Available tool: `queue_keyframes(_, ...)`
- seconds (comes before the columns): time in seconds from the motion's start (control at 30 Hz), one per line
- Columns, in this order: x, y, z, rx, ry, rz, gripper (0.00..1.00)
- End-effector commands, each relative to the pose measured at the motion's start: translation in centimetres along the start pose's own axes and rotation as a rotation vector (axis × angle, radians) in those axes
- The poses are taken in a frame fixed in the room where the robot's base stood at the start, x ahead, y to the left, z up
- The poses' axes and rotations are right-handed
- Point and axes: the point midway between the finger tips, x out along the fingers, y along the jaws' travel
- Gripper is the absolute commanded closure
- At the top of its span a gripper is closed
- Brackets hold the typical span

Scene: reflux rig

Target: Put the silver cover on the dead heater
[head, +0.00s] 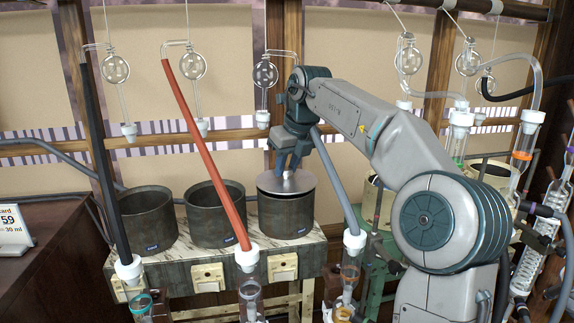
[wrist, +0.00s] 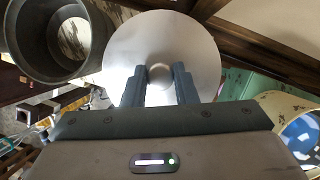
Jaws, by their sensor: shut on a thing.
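The silver cover (head: 287,183) is a flat round disc with a knob at its centre. In the head view it lies over the mouth of the right one of three dark heaters (head: 286,217), close to its rim. I cannot tell whether it rests on the rim or hangs just above it. My gripper (head: 288,168) points down and is shut on the cover's knob. In the wrist view the cover (wrist: 160,42) fills the top middle, with my gripper's fingers (wrist: 160,80) on both sides of the knob. The heater under it is hidden there.
The middle heater (head: 206,222) and left heater (head: 147,222) stand open on the same bench (head: 185,256). A red tube (head: 205,150) slants across the middle one, a black tube (head: 103,165) beside the left one. A grey-blue tube (head: 335,180) passes right of the cover. Glass bulbs hang above.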

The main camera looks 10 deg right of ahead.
Motion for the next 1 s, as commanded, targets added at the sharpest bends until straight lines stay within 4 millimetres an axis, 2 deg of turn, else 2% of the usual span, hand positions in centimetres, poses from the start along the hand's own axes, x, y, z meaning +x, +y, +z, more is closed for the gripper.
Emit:
queue_keyframes(0.43,1.0,0.0,-0.4,0.0,0.0,0.0,0.99)
queue_keyframes(0.47,1.0,0.0,-0.4,0.0,0.001,0.0,0.69)
queue_keyframes(0.5,1.0,0.0,-0.4,0.0,0.001,0.0,0.58)
queue_keyframes(0.53,1.0,0.0,-0.4,0.0,0.001,0.0,0.52)
queue_keyframes(0.83,0.9,0.0,-0.4,0.0,0.0,0.0,0.52)
queue_keyframes(1.0,-0.7,0.0,0.2,0.001,-0.002,-0.001,0.52)
